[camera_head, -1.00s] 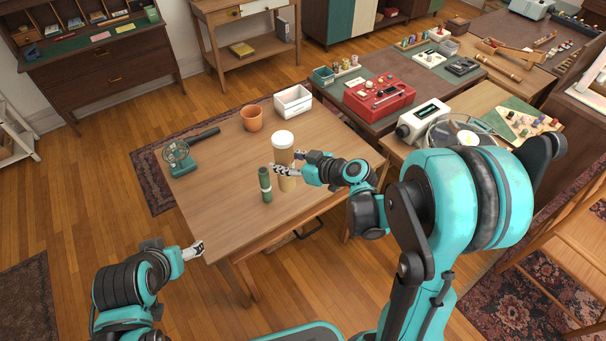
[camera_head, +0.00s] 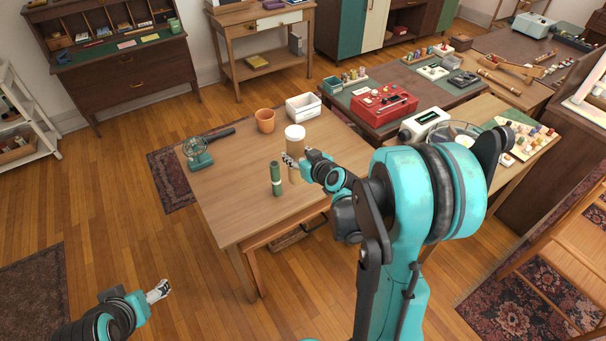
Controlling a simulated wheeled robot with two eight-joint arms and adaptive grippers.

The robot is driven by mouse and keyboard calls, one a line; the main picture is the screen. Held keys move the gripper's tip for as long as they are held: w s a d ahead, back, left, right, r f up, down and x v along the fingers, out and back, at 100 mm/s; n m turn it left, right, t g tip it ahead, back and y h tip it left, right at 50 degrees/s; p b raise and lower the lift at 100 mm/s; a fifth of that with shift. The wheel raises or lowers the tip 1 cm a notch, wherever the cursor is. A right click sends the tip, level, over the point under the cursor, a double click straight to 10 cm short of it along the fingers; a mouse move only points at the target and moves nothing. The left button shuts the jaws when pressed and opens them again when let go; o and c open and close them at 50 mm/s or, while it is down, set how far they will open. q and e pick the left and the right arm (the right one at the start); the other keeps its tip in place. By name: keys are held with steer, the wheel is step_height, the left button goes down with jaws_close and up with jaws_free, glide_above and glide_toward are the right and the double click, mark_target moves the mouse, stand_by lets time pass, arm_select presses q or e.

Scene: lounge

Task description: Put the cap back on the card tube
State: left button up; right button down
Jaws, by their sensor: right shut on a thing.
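The card tube (camera_head: 297,146) is tan and stands upright on the wooden table (camera_head: 235,205). A wide white cap (camera_head: 295,132) shows at its top; whether it is fully seated is too small to tell. My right gripper (camera_head: 290,160) is at about the tube's mid-height, shut on it, and hides part of it. A tan lower part shows beneath the fingers. My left gripper (camera_head: 159,291) is over the floor off the table's front left, away from the tube; its finger opening is too small to judge.
A dark green cylinder with a pale band (camera_head: 276,178) stands just left of the tube. A small green fan (camera_head: 199,154) is at the left. The table's front left is clear.

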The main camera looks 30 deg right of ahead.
steer(key=w+d+f+m+h+p, duration=0.1)
steer(key=d+f+m+h, duration=0.1)
steer(key=d, duration=0.8)
steer(key=w+d+f+m+h+p, duration=0.1)
steer(key=w+d+f+m+h, duration=0.1)
steer(key=d, duration=0.8)
steer(key=shift+w+f+h, duration=0.25)
steer(key=shift+f+h, duration=0.15)
steer(key=shift+f, duration=0.35)
steer(key=w+a+f+b, duration=0.3)
steer(key=w+a+f, duration=0.2)
steer(key=w, duration=0.5)
steer(key=shift+w+a+f, duration=0.2)
steer(key=shift+a+f, duration=0.05)
steer(key=shift+f, duration=0.7)
